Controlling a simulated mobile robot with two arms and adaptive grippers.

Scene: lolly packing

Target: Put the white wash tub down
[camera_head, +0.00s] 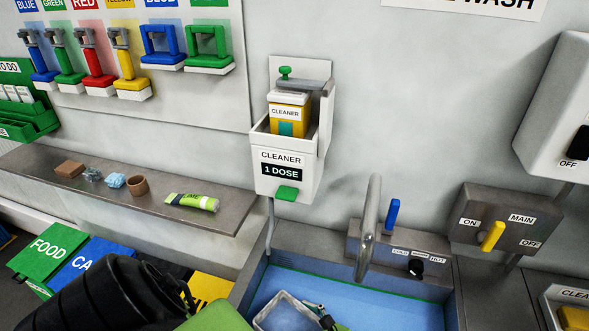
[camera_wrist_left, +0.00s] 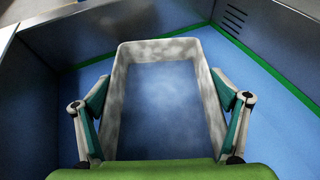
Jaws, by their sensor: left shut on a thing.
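The white wash tub (camera_head: 283,294) is partly in view at the bottom of the head view, inside the blue-lined sink (camera_head: 385,305). In the left wrist view the tub (camera_wrist_left: 160,48) is a rectangular tub with smudged grey-white walls and a bluish inside. My left gripper (camera_wrist_left: 160,90) has one finger on each long side of the tub and is shut on it. The blue sink floor (camera_wrist_left: 275,85) surrounds the tub. I cannot tell whether the tub's underside touches that floor. My right gripper is in neither view.
A tap (camera_head: 369,225) with a blue lever rises behind the sink. A cleaner dispenser (camera_head: 287,165) hangs on the wall above. A shelf (camera_head: 120,190) with small items is at left. Sink walls (camera_wrist_left: 45,85) stand close around the tub.

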